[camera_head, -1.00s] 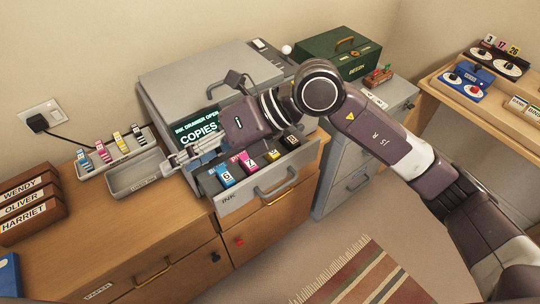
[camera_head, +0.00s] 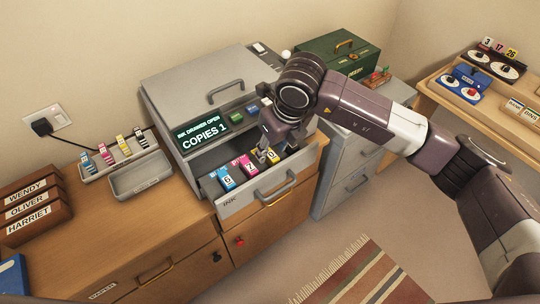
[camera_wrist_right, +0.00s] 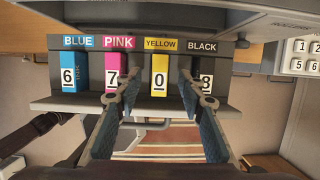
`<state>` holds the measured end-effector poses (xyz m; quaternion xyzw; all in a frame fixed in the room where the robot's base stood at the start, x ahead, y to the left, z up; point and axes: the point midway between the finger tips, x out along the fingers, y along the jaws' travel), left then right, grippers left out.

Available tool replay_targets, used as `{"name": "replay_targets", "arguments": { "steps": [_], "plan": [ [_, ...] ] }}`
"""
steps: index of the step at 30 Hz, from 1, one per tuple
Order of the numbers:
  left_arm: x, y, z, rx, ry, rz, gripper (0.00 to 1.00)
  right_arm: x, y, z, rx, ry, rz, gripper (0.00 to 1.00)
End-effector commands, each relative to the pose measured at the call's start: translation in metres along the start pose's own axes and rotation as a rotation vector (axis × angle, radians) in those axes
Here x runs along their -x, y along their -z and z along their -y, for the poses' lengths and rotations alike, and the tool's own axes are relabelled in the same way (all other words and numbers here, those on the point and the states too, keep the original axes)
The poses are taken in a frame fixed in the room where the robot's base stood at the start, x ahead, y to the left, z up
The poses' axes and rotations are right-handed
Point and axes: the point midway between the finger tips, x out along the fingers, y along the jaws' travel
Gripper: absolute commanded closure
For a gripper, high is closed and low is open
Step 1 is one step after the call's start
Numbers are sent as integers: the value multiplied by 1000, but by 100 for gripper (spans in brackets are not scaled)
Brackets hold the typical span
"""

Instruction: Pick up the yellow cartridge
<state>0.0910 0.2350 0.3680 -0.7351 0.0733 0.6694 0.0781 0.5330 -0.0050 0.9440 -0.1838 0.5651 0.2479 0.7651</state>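In the head view, the yellow cartridge (camera_head: 273,154) is partly covered by my right gripper (camera_head: 266,156). In the wrist view, my right gripper (camera_wrist_right: 158,78) is open and points down, one finger on each side of the yellow cartridge. Its fingers overlap the edges of the pink and black cartridges. I cannot tell whether they touch anything.
The blue cartridge (camera_head: 226,179) stands at the drawer's left. The open drawer belongs to the grey copier (camera_head: 176,92), whose screen (camera_head: 202,131) reads "INK DRAWER OPEN, COPIES 1". Left of it, a tray (camera_head: 96,177) holds several coloured cartridges beside an empty tray (camera_head: 140,180).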

Motion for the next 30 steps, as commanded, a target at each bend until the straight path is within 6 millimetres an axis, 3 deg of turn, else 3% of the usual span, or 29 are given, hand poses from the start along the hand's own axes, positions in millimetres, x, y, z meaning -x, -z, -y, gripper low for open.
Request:
{"name": "replay_targets", "arguments": {
  "steps": [4,11,21,30],
  "plan": [
    [4,0,0,0,0,0,60,-13,0,0,0,-1,1,64],
    [3,0,0,-1,0,0,60,-15,0,0,1,-1,3,64],
    [3,0,0,-1,0,1,60,-14,0,0,0,-1,2,100],
    [3,0,0,-1,-1,1,60,-14,-1,0,0,-1,3,100]
  ]
}}
